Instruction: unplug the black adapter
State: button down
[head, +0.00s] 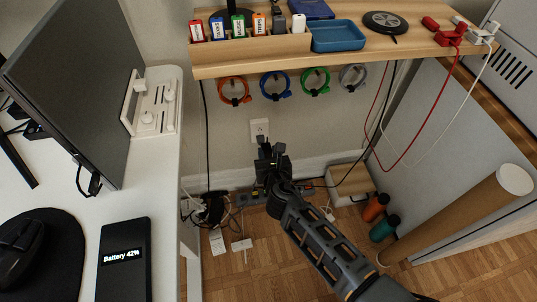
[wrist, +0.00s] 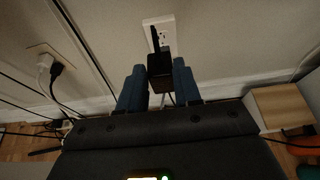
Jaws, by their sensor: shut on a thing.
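My gripper (head: 273,149) reaches down to the wall below the shelf. In the wrist view its two blue-grey fingers (wrist: 159,78) are shut on the black adapter (wrist: 160,66), a small dark block between them. The white wall outlet (wrist: 167,24) is right behind the adapter, and it also shows in the head view (head: 259,126). A thin dark part rises from the adapter in front of the outlet. I cannot tell whether the prongs are in the socket. In the head view my gripper hides most of the adapter.
A second outlet with a white and a black plug (wrist: 48,64) is at the left in the wrist view. Cables and a power strip (head: 250,198) lie on the floor. A wooden shelf (head: 290,58) with coiled cables overhangs above. A box (head: 352,180) and bottles stand right.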

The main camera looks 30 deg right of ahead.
aim_at(267, 156)
jog(key=shift+w+f, duration=0.15)
jog(key=shift+f, duration=0.05)
jog(key=shift+w+d+f+b, duration=0.1)
jog(key=shift+w+f+b, duration=0.15)
jog(key=shift+b, duration=0.15)
jog(key=shift+w+d+f, duration=0.1)
jog(key=shift+w+f, duration=0.1)
jog(key=shift+f, duration=0.05)
jog(key=shift+w+f+b, duration=0.25)
jog(key=shift+b, duration=0.25)
jog(key=shift+w+d+f+b, duration=0.15)
jog(key=shift+w+f+b, duration=0.3)
jog(key=shift+f+b, duration=0.05)
jog(key=shift+w+d+f+b, duration=0.15)
jog(key=shift+w+f+b, duration=0.25)
jog(key=shift+f+b, duration=0.1)
jog(key=shift+w+f+b, duration=0.2)
jog(key=shift+f+b, duration=0.05)
jog(key=shift+b, duration=0.05)
jog(key=shift+w+d+f, duration=0.1)
jog(key=shift+w+f, duration=0.15)
jog(key=shift+w+d+f+b, duration=0.1)
jog(key=shift+w+f+b, duration=0.15)
jog(key=shift+b, duration=0.25)
